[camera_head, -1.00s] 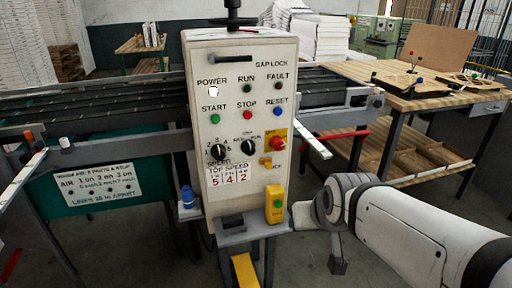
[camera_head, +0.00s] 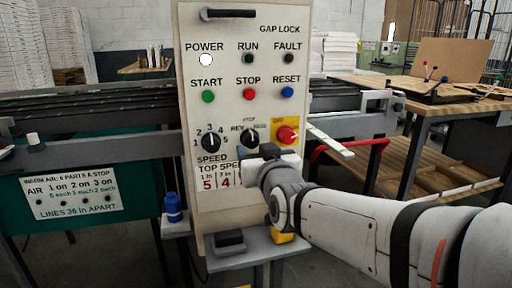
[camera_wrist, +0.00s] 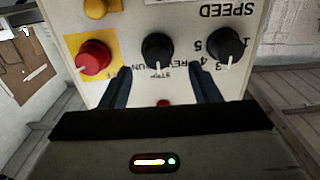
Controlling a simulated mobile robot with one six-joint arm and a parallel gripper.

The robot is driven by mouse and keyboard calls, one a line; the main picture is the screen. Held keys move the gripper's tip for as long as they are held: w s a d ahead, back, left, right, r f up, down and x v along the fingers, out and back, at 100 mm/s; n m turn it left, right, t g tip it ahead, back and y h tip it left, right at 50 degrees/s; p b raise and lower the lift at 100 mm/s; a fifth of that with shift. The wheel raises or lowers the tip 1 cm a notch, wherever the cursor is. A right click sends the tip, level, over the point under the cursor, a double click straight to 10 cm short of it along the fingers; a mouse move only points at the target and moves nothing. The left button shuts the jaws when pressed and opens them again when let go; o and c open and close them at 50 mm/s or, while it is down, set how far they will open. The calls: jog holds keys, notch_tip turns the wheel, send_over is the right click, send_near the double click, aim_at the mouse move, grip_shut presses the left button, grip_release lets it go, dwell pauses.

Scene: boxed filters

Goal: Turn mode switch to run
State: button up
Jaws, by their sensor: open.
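The mode switch (camera_head: 249,138) is a black rotary knob on the beige control panel, between the speed knob (camera_head: 211,141) and the red off knob (camera_head: 287,135). Its white mark appears to point at STOP, at the top. In the wrist view, which is upside down, the mode switch (camera_wrist: 158,50) lies centred ahead of my two dark fingers, with RUN on its left. My gripper (camera_wrist: 159,72) is open and empty, one finger to each side of the knob's line. In the head view my gripper (camera_head: 262,154) is just below the switch. Contact cannot be told.
The red off knob (camera_wrist: 93,57) and the speed knob (camera_wrist: 226,46) flank the mode switch closely. A small shelf (camera_head: 243,248) juts out below the panel, with a blue bottle (camera_head: 173,207) at its left. A wooden workbench (camera_head: 430,98) stands at the right.

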aim_at(253, 143)
jog(key=x, duration=0.5)
jog(key=shift+w+d, duration=0.1)
jog(key=shift+w, duration=0.05)
jog(key=shift+c, duration=0.5)
jog(key=shift+f+b, duration=0.1)
jog(key=shift+b, duration=0.2)
jog(key=c, duration=0.9)
